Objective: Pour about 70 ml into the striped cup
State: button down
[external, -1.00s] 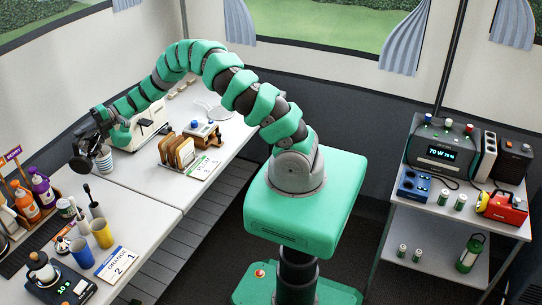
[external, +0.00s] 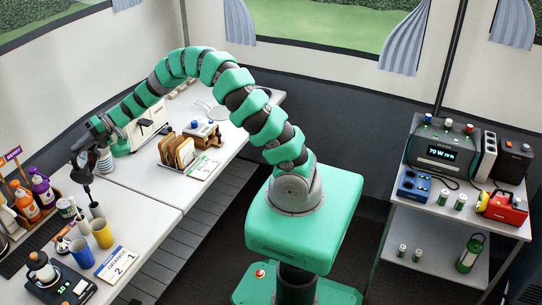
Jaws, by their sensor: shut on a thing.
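The striped cup (external: 105,160), pale with dark bands, stands on the left table beside my gripper and is partly hidden by it. My gripper (external: 83,152) is at the far left end of my arm, shut on a dark, rounded thing (external: 81,174) that hangs just below it. The dark thing is left of the striped cup and seems apart from it. It is too small and dark to tell what it is, or whether any liquid is in it or in the cup.
Nearer stand a grey cup (external: 97,211), a yellow cup (external: 103,234) and a pot (external: 42,270) on a scale. Orange and purple bottles (external: 41,190) stand in a rack at left. A toast rack (external: 178,153) and a white appliance (external: 150,122) are beyond the striped cup.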

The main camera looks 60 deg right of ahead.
aim_at(79, 174)
jog(key=shift+s+a+f+n+h+p, duration=0.2)
jog(key=shift+a+f+n+h+p, duration=0.1)
jog(key=shift+a+h+p, duration=0.15)
jog(key=shift+s+a+f+n+h+p, duration=0.15)
jog(key=shift+a+f+n+h+p, duration=0.15)
jog(key=shift+a+h+p, duration=0.15)
dwell(1.4)
jog(key=shift+s+a+r+n+h+p, duration=0.15)
jog(key=shift+a+n+h+p, duration=0.2)
jog(key=shift+p, duration=0.1)
jog(key=f, duration=0.1)
jog(key=a+f+n+h, duration=0.1)
jog(key=f+h+b, duration=0.1)
jog(key=shift+s+a+f, duration=0.3)
jog(key=shift+s+a, duration=0.1)
jog(key=shift+s+a+f+n+t+h+b, duration=0.2)
jog(key=shift+a+f+n+h+b, duration=0.15)
jog(key=shift+f+b, duration=0.25)
jog(key=shift+s+a+f+n+t+h+b, duration=0.1)
jog(key=shift+a+f+n+t+h+b, duration=0.1)
jog(key=shift+a+f+h+b, duration=0.3)
jog(key=shift+s+a+f+n+h+b, duration=0.3)
jog(key=shift+a+f+h+b, duration=0.3)
jog(key=shift+f+b, duration=0.1)
jog(key=shift+s+a+r+n+t+h+p, duration=0.25)
jog(key=shift+a+r+n+t+h+p, duration=0.2)
jog(key=shift+r+h, duration=0.3)
jog(key=shift+s+a+r+n+t+h+p, duration=0.2)
jog(key=shift+a+r+n+t+h+p, duration=0.25)
jog(key=shift+h, duration=0.4)
